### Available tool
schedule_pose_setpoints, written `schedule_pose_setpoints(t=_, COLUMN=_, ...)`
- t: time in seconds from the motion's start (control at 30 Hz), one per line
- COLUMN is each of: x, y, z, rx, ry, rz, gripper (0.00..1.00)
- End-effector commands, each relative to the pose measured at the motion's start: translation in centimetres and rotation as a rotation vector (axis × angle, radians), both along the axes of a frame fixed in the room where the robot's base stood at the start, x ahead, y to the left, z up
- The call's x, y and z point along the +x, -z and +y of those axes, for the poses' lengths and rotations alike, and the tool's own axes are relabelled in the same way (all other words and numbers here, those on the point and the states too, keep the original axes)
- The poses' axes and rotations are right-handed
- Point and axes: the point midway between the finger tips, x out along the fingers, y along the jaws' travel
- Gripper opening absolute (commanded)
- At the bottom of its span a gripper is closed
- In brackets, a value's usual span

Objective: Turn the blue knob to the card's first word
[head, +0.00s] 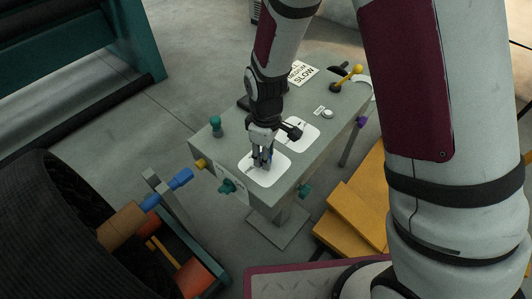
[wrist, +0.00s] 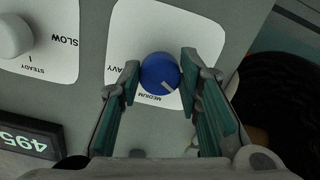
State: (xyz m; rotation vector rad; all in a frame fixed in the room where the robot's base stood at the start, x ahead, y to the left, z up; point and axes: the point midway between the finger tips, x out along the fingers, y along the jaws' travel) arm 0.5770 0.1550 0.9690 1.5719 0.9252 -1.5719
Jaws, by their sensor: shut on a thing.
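The blue knob (wrist: 158,68) sits on a white plate (wrist: 140,25) on the grey panel. My gripper (wrist: 160,70) is shut on it, one finger on each side. The knob's white mark points to the lower right in the wrist view, near the upside-down word MEDIUM and a little right of it. HEAVY is at the plate's left; any label behind the right finger is hidden. In the head view my gripper (head: 262,160) is down at the front white plate. The card (head: 303,72) lies at the panel's back; MEDIUM and SLOW read, its top line is partly covered by my arm.
A pale knob (wrist: 12,36) with STEADY and SLOW labels and a display reading 495 (wrist: 28,140) are beside the plate. A green knob (head: 215,124), a yellow-tipped lever (head: 357,70) and a white button (head: 327,114) stand on the panel. Yellow boxes (head: 355,212) lie to its right.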

Motion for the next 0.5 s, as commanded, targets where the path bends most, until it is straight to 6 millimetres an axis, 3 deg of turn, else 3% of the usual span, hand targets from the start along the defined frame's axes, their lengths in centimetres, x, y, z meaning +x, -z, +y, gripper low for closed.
schedule_pose_setpoints(t=0.5, x=-0.27, y=-0.11, z=0.16, rx=0.0, ry=0.428, rz=0.0, gripper=0.04)
